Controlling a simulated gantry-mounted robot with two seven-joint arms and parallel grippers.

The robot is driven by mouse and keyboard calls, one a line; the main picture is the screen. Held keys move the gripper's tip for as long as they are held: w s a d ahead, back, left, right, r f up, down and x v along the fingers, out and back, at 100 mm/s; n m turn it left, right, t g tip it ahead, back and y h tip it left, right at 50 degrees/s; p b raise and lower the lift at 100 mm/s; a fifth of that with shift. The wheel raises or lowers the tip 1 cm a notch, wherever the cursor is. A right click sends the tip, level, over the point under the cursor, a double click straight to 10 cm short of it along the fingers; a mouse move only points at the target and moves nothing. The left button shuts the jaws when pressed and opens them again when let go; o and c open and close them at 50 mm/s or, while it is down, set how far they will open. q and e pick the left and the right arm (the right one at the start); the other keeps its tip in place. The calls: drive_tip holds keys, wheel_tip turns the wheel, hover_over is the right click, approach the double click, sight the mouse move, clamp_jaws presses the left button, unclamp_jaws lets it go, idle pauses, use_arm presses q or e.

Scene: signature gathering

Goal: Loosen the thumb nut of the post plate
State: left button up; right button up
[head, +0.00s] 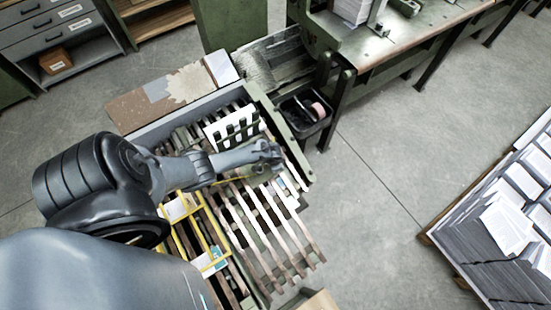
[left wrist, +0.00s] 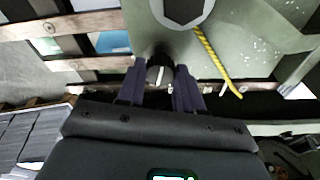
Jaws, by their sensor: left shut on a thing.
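My left gripper (head: 272,156) reaches in from the left over the slatted part of the machine. In the left wrist view, its two dark fingers (left wrist: 161,84) are shut on a small dark round piece, the thumb nut (left wrist: 158,73), with a pale slot or line on it. The thumb nut sits at the edge of the grey-green post plate (left wrist: 235,40). A dark hexagonal piece (left wrist: 183,9) shows on the plate above the fingers. In the head view the gripper and arm hide the nut. My right gripper is in neither view.
Slats (head: 255,225) run beside and below the gripper. A yellow frame (head: 183,235) lies left of them, and a yellow cord (left wrist: 216,60) hangs near the plate. A green side rail (head: 285,135) and a bench (head: 400,45) are beyond. Paper stacks (head: 500,230) stand at right.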

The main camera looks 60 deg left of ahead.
use_arm(q)
drive_tip(key=shift+n+y+p, duration=0.3)
drive_tip(key=shift+n+p, duration=0.05)
drive_tip(key=shift+n, duration=0.95)
drive_tip(key=o, duration=1)
drive_tip(key=shift+o, duration=0.2)
drive_tip(key=shift+d+r+p, duration=0.1)
drive_tip(key=shift+r+p, duration=0.3)
drive_tip(key=shift+r, duration=0.2)
drive_tip(key=p+v, duration=0.3)
drive_tip(key=v, duration=0.6)
drive_tip(key=shift+r+p, duration=0.3)
